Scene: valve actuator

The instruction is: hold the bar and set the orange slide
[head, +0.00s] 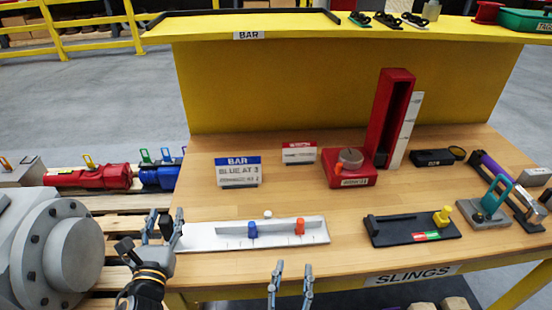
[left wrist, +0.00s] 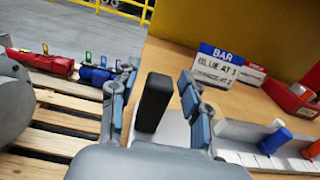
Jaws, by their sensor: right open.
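The bar (head: 215,243) is a long pale grey rail on the wooden table, with scale marks along its front. A blue slide (head: 252,229) sits near its middle and the orange slide (head: 299,228) nearer its right end. Both slides also show at the right of the left wrist view, blue (left wrist: 275,138) and orange (left wrist: 313,150). A black upright grip (left wrist: 153,101) stands at the bar's left end. My left gripper (head: 163,225) is open, its fingers on either side of this grip with gaps visible. My right gripper (head: 291,283) is open and empty at the table's front edge.
A sign (head: 238,172) behind the bar reads "BAR", "BLUE AT 3"; its lower line is blurred. A red device (head: 349,170) and a black base with a yellow knob (head: 413,228) stand to the right. A large grey flanged body (head: 50,245) is at left.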

